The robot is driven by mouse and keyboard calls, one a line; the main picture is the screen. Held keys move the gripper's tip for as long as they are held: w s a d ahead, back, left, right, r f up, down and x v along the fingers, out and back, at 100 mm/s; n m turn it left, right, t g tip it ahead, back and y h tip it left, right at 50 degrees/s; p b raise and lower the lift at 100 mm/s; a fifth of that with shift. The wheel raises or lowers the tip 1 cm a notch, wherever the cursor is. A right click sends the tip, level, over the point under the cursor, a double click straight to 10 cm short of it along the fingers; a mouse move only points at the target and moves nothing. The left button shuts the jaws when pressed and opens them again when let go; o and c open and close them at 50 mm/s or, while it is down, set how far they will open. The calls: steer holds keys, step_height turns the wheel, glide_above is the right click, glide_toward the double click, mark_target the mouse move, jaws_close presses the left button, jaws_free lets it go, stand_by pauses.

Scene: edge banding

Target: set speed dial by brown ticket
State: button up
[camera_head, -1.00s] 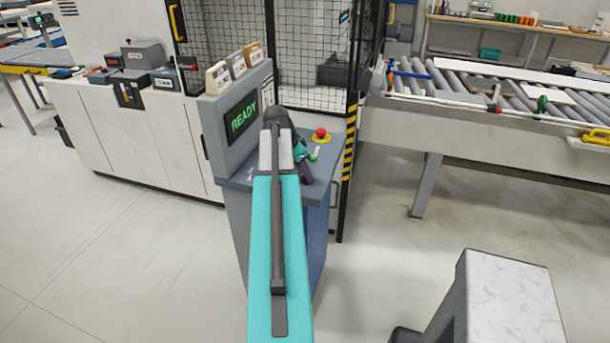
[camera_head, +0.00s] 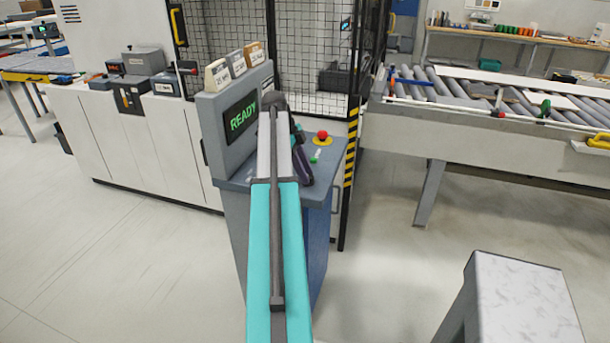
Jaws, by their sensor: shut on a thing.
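The brown ticket (camera_head: 255,53) stands at the far end of a row on top of the grey console (camera_head: 222,152), behind a grey ticket (camera_head: 237,63) and a cream ticket (camera_head: 217,75). Its writing is too small to read. The console screen (camera_head: 240,118) shows READY in green. My gripper (camera_head: 303,172) is low over the console's sloped desk, mostly hidden behind my forearm. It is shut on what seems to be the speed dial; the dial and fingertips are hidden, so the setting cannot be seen.
A red emergency button (camera_head: 322,135) on a yellow base and a small green button (camera_head: 315,157) sit right of my gripper. A mesh fence (camera_head: 315,50) stands behind. A roller conveyor (camera_head: 450,90) is at the right, a grey-white block (camera_head: 520,300) at the front right.

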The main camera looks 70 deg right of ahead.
steer(key=shift+m, duration=0.4)
steer(key=o, duration=1)
steer(key=shift+o, duration=0.2)
steer(key=shift+r, duration=0.1)
steer(key=shift+b+v, duration=0.45)
steer(key=shift+v, duration=0.4)
steer(key=p+v, duration=0.5)
steer(key=v, duration=0.7)
steer(key=shift+d, duration=0.15)
